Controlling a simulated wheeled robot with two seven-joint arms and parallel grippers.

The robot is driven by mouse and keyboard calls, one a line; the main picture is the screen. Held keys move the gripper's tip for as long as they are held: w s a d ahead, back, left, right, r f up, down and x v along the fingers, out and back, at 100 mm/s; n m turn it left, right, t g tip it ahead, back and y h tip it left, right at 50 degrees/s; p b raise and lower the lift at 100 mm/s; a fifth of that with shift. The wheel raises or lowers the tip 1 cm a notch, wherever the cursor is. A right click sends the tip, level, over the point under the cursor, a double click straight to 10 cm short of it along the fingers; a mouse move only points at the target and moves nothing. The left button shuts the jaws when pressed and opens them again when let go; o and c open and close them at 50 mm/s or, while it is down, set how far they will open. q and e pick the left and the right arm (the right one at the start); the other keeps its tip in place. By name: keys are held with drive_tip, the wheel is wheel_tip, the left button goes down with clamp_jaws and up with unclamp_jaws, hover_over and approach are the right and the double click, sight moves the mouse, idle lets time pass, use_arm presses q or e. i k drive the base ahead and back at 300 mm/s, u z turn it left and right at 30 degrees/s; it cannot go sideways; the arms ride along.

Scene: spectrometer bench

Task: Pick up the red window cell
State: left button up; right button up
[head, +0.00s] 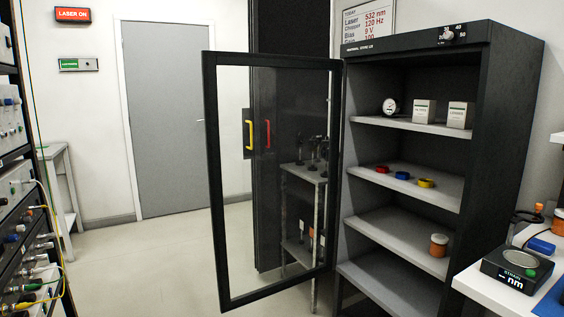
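The red window cell (382,169) is a small red ring-like piece lying on the second shelf from the top of the open black cabinet. It is at the left of a row, with a blue cell (402,175) and a yellow cell (426,183) to its right. The three stand apart from each other. Neither of my grippers shows in the head view.
The cabinet's glass door (214,190) is swung open to the left of the shelves. An orange jar (438,246) is on the shelf below the cells. A white bench (478,282) stands at right, an instrument rack (10,175) at left. The middle floor is clear.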

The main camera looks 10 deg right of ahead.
sight(382, 169)
drive_tip(key=u, duration=0.4)
drive_tip(key=i, duration=1.75)
drive_tip(key=z, duration=1.3)
drive_tip(key=i, duration=0.85)
drive_tip(key=z, duration=0.9)
